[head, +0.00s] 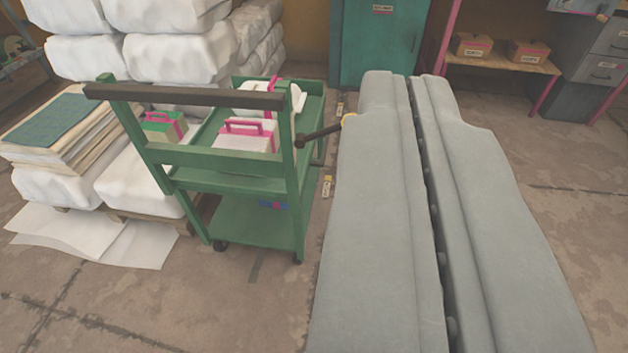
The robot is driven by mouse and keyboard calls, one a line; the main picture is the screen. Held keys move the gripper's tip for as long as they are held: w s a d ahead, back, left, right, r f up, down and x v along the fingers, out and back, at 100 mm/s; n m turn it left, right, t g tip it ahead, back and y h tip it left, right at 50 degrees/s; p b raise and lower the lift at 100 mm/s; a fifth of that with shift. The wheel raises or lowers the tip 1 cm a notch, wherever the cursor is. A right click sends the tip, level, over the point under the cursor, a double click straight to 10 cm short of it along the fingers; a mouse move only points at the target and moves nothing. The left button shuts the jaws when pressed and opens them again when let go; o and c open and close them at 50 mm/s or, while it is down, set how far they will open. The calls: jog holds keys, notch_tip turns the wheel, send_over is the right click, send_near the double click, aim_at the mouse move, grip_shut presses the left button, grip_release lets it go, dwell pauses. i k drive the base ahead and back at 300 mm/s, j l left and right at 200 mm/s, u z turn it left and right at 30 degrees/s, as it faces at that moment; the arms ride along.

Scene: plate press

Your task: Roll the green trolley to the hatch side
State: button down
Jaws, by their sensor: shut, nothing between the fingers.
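The green trolley (240,222) stands left of centre, upright on small dark wheels, with a dark push bar (185,96) across its near end. White boxes with pink handles (248,136) lie on its upper level. A dark rod with a knob (318,134) sticks out at its right side towards a yellow ring. My gripper (402,76) fills the right centre as two long grey fingers, shut and empty, with a thin dark gap between them. In the picture it lies to the right of the trolley; touching cannot be told. I cannot make out a hatch.
White wrapped bales (180,45) and a stack of sheets (55,135) crowd the trolley's left. A teal cabinet (385,45) stands behind. A shelf with boxes (500,55) and grey drawers (600,55) are at the back right. Floor at right is clear.

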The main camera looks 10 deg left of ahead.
aim_at(292, 174)
jog(key=i+l, duration=0.1)
jog(key=i, duration=0.35)
jog(key=i+l, duration=0.1)
jog(key=i, duration=0.3)
